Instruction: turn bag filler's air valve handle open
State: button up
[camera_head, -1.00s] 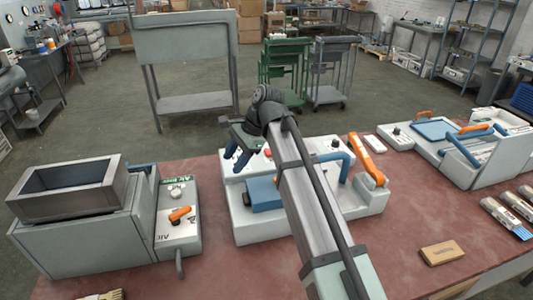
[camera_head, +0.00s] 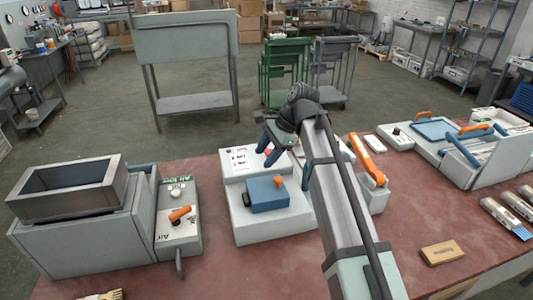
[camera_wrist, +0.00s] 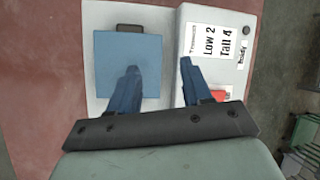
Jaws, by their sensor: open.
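The bag filler (camera_head: 75,232) stands at the left of the table, with a grey open hopper on top. Its side panel carries an orange handle (camera_head: 180,214) beside the printed word "Air", lying slightly tilted across the panel. My gripper (camera_head: 268,152) is open and empty, above the middle machine (camera_head: 255,228), well to the right of and behind the orange handle. In the wrist view my gripper's blue fingers (camera_wrist: 158,68) are apart over the middle machine. The handle is not in the wrist view.
The middle machine has a blue block (camera_head: 268,196) with an orange knob, and a white label (camera_wrist: 213,42) reading "Low 2 Tall 4". An orange lever (camera_head: 367,158) rises at its right. A brown block (camera_head: 442,252) lies front right. Bare table separates the bag filler and middle machine.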

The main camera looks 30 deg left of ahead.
jog(key=shift+s+a, duration=0.1)
jog(key=r+n+t+h, duration=0.2)
jog(key=n+t+h, duration=0.1)
jog(key=h, duration=0.2)
send_over(177, 212)
notch_tip(177, 212, down, 14)
dwell(0.7)
jog(key=shift+c, duration=0.3)
grip_shut()
